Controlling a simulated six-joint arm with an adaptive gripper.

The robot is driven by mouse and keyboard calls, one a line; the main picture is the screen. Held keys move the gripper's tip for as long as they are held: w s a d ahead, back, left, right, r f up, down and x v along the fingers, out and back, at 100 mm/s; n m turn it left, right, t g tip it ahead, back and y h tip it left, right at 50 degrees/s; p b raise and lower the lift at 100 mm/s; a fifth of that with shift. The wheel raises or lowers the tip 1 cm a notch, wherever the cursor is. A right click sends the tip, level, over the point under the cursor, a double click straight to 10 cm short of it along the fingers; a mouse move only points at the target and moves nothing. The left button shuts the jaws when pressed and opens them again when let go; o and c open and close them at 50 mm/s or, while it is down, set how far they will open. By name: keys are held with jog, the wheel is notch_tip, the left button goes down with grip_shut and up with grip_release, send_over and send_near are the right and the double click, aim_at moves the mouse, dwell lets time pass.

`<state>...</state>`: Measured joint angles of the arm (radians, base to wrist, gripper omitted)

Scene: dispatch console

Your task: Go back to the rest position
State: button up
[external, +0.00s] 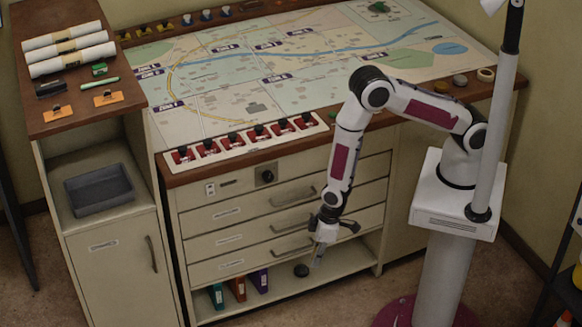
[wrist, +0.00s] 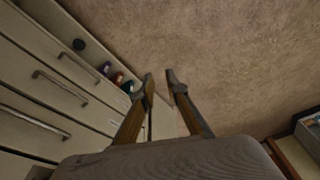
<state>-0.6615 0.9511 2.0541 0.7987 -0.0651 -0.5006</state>
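My gripper (external: 321,250) hangs low in front of the console's drawers, pointing down, near the open bottom shelf. In the wrist view its two fingers (wrist: 160,82) are apart with nothing between them, above the brown floor. My white arm (external: 350,140) reaches from its base over the right part of the console and bends down past the front edge. No object is held.
The console (external: 280,205) has several drawers with handles close behind my gripper. Its bottom shelf holds binders (external: 238,288) and a dark round object (external: 301,270). A map (external: 300,60) and a row of red switches (external: 245,139) lie on top. Open floor is in front.

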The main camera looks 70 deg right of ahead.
notch_tip(320, 180, up, 11)
jog(key=s+d+g+y, duration=0.1)
jog(key=s+g, duration=0.1)
jog(key=s+d+r+m+t, duration=0.1)
jog(key=s+d+r, duration=0.3)
jog(key=d+r, duration=0.5)
jog(key=s+d+r+m+t+h, duration=0.1)
jog(key=s+d+r+t, duration=0.1)
jog(key=s+d+r, duration=0.3)
jog(key=s+d+r+m+t, duration=0.2)
jog(key=s+d+r, duration=0.3)
jog(key=d+r, duration=0.8)
jog(key=shift+r+t+h, duration=0.3)
jog(key=shift+r+h, duration=0.1)
jog(key=shift+r, duration=3.1)
jog(key=shift+d, duration=0.1)
